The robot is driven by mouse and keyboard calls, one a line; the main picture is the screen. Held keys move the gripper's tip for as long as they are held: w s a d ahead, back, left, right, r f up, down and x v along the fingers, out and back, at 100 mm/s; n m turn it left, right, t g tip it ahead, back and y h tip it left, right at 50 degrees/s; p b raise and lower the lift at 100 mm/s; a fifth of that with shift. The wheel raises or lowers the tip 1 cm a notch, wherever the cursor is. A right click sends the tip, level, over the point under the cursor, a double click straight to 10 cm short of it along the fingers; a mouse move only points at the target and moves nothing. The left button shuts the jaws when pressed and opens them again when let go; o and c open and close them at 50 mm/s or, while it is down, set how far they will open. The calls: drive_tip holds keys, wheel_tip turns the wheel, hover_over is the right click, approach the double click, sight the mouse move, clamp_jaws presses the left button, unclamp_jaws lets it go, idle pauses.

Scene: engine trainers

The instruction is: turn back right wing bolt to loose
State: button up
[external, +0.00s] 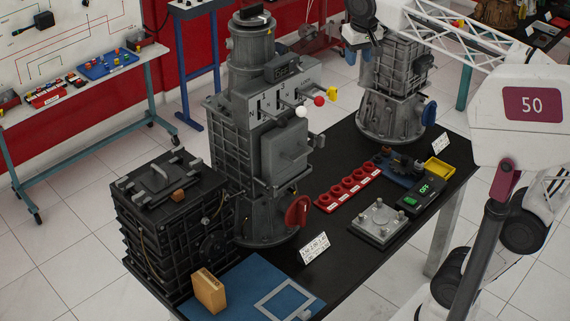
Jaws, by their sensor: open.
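A square grey metal plate (380,222) lies on the black bench, front right of the tall engine. Small raised fittings stand near its corners around a central knob. They look like the wing bolts, but they are too small to tell how far each is turned. My arm reaches in from the right edge. My gripper (355,36) is at the top, beside the rear machine, well above and behind the plate.
The tall grey engine (255,130) and the rear machine (388,110) are high obstacles. A red row of rings (348,188), a green-lit box (420,194) and a yellow tray (438,169) lie near the plate. A black ribbed box (170,225) stands at left.

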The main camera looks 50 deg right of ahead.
drive_tip(key=w+a+r+m, duration=0.25)
drive_tip(key=w+a, duration=0.35)
drive_tip(key=w, duration=0.6)
drive_tip(key=m+g+h, duration=0.2)
drive_tip(key=m+h, duration=0.2)
drive_tip(key=m, duration=0.7)
hover_over(178, 148)
drive_tip(key=a, duration=0.3)
wheel_tip(178, 148, down, 27)
drive_tip(key=shift+a, duration=0.15)
drive_tip(key=shift+w, duration=0.1)
drive_tip(key=shift+x, duration=3.9)
drive_tip(key=shift+w+a, duration=0.1)
drive_tip(key=shift+w, duration=0.05)
